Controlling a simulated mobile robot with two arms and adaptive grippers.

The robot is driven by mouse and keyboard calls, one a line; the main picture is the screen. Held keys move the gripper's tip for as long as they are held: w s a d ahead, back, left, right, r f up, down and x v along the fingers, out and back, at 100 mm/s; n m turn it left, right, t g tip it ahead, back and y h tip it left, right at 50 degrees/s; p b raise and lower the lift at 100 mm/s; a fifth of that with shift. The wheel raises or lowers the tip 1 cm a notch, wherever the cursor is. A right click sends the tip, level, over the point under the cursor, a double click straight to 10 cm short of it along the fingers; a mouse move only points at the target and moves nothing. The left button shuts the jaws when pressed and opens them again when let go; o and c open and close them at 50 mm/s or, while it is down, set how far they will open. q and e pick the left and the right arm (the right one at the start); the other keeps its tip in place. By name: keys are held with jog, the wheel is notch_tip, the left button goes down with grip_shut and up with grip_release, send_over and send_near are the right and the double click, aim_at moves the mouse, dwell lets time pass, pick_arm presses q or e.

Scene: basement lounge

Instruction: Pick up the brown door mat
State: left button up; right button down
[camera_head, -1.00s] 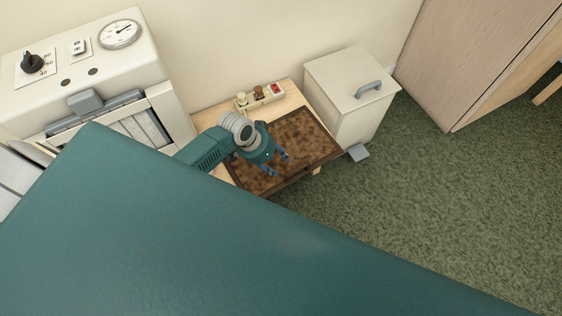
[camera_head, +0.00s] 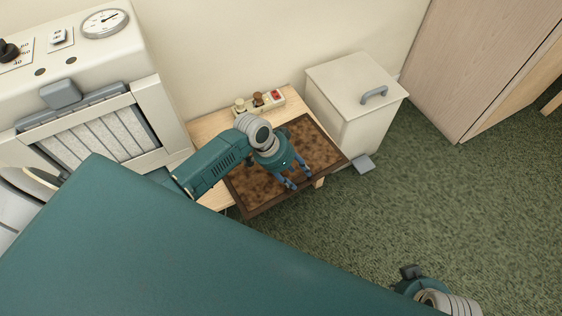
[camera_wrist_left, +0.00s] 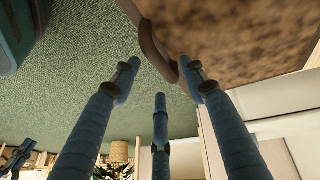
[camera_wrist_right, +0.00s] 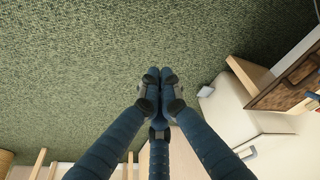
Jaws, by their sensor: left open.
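The brown door mat (camera_head: 318,150), mottled with a dark rim, lies on a low light-wood table (camera_head: 207,128) in the head view. My left arm covers part of it. My left gripper (camera_head: 291,182) is at the mat's front edge, fingers spread and empty. In the left wrist view the mat (camera_wrist_left: 240,35) fills the upper right, and its rim is close to the right fingertip (camera_wrist_left: 158,72); I cannot tell whether they touch. My right gripper (camera_wrist_right: 160,80) is away over the carpet, its fingertips together with nothing between them. The mat (camera_wrist_right: 285,88) shows at the right of that view.
A power strip (camera_head: 262,101) with small items sits behind the mat. A cream machine (camera_head: 100,120) is at left and a wooden cabinet (camera_head: 470,70) at right. Green carpet (camera_head: 450,200) is open.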

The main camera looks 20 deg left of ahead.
aim_at(299, 179)
pick_arm(q)
jog(key=b+x, duration=0.1)
jog(key=x, duration=0.2)
jog(key=shift+s+f, duration=0.15)
jog(key=shift+f, duration=0.2)
jog(key=shift+d+f+b, duration=0.2)
jog(key=shift+f+b, duration=0.1)
jog(key=shift+f, duration=0.05)
pick_arm(e)
jog(key=v, duration=0.4)
pick_arm(q)
jog(key=c, duration=1)
jog(key=shift+w+r, duration=0.1)
jog(key=shift+w, duration=0.1)
grip_shut()
pick_arm(e)
jog(key=shift+r, duration=0.1)
